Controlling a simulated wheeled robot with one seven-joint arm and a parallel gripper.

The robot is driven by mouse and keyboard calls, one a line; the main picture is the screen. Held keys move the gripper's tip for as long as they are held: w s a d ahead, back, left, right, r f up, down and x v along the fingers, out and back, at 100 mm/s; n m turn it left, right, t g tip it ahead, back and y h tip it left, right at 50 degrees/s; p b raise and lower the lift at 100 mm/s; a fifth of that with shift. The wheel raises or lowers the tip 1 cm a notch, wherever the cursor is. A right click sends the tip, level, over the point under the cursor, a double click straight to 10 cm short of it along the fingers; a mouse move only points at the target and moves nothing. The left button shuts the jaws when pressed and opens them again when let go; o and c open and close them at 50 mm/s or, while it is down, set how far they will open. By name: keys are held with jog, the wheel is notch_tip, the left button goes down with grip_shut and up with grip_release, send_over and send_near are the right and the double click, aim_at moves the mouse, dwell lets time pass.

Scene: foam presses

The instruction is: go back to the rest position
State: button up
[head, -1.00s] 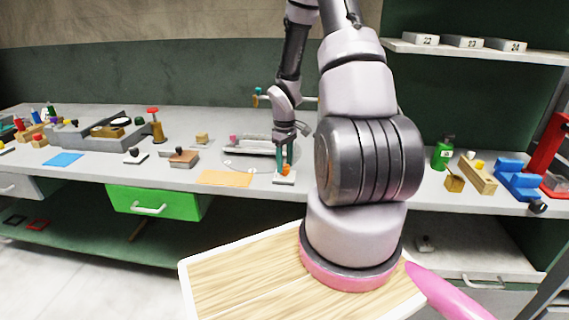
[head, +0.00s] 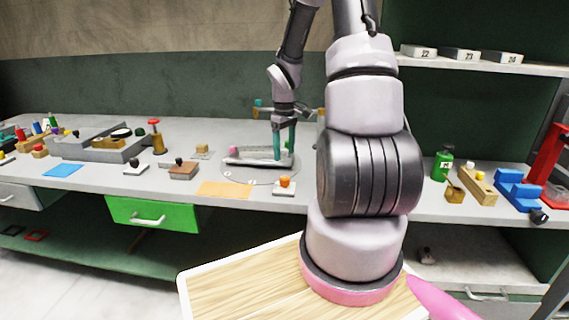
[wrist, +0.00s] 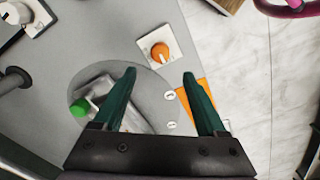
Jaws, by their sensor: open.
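My gripper (head: 284,155) is open, its two teal fingers pointing down above the round grey turntable (head: 258,178) on the bench. In the wrist view the open fingers (wrist: 159,75) have nothing between their tips. A white plate with an orange knob (head: 285,182) sits at the bench's front edge, just in front of my gripper and apart from it. The orange knob also shows in the wrist view (wrist: 160,51), beyond the fingertips. A grey metal fixture (head: 250,158) lies on the turntable beside the fingers. In the wrist view the left finger partly hides it.
An orange mat (head: 224,189) and small knobbed blocks (head: 183,170) lie left of the turntable. A green bottle (head: 442,165) and blue blocks (head: 517,188) stand to the right. A shelf (head: 485,63) hangs at upper right. A green drawer (head: 152,212) is below the bench.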

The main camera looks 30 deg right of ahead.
jog(key=shift+r, duration=0.8)
jog(key=s+a+r+m+t, duration=0.2)
jog(key=s+a+r, duration=0.1)
jog(key=r, duration=0.6)
jog(key=s+a+r+m+t, duration=0.1)
jog(key=s+a+r+m, duration=0.15)
jog(key=r, duration=0.65)
jog(key=s+a+r+m+t+y, duration=0.2)
jog(key=s+a+r+m+t, duration=0.2)
jog(key=s+a+r, duration=0.3)
jog(key=s+r, duration=0.4)
jog(key=s, duration=0.2)
jog(key=shift+s+a, duration=0.2)
jog(key=shift+s, duration=0.15)
